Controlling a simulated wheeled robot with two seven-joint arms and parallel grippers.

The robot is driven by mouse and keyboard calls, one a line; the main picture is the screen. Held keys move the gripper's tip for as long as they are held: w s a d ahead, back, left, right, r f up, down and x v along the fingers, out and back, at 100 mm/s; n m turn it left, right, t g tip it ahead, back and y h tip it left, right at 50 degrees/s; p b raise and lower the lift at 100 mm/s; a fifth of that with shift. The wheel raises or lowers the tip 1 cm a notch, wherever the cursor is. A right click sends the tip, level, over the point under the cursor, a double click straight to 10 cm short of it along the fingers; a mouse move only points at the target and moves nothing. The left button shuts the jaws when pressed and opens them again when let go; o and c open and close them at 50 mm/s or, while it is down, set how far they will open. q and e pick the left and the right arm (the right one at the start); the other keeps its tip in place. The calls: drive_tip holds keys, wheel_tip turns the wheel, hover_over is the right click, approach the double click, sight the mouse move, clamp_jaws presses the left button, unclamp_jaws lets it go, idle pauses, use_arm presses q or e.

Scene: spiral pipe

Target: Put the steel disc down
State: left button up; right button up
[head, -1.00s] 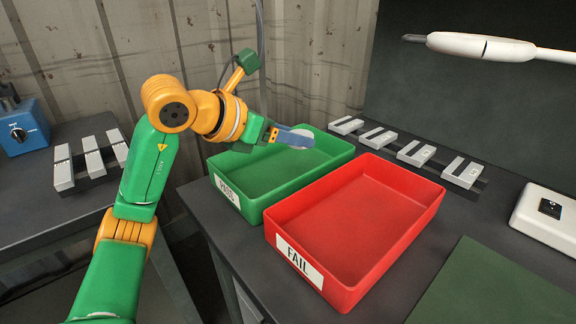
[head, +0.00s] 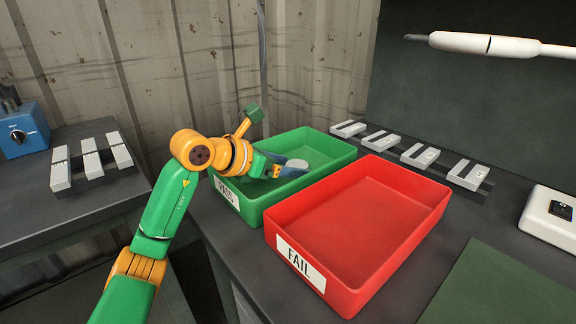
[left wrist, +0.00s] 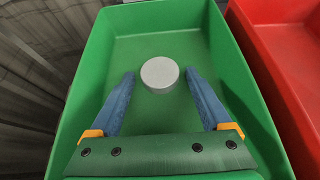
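The steel disc (left wrist: 160,74) is a pale grey round piece inside the green PASS tray (left wrist: 88,90), lying flat and seemingly on its floor. In the head view the disc (head: 298,163) shows beside my blue fingertips. My left gripper (head: 287,169) reaches down into the green tray (head: 328,150). In the left wrist view its two blue fingers stand open, one on each side of the disc, with a gap of green floor on both sides. My right gripper is not in view.
A red FAIL tray (head: 365,225) stands right of the green tray on the dark bench. Grey slotted blocks (head: 417,155) line the back, with a white box (head: 548,217) at the right. A white lamp-like bar (head: 485,44) hangs above. A green mat (head: 500,285) lies at front right.

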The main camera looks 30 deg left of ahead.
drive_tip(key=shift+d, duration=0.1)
use_arm(q)
drive_tip(key=shift+r, duration=0.15)
drive_tip(key=shift+s+a+r, duration=0.1)
drive_tip(key=shift+s, duration=0.1)
drive_tip(key=b+v, duration=0.1)
drive_tip(key=v, duration=1)
drive_tip(key=shift+s, duration=0.1)
drive_tip(key=shift+s+r, duration=0.1)
drive_tip(key=shift+s, duration=0.05)
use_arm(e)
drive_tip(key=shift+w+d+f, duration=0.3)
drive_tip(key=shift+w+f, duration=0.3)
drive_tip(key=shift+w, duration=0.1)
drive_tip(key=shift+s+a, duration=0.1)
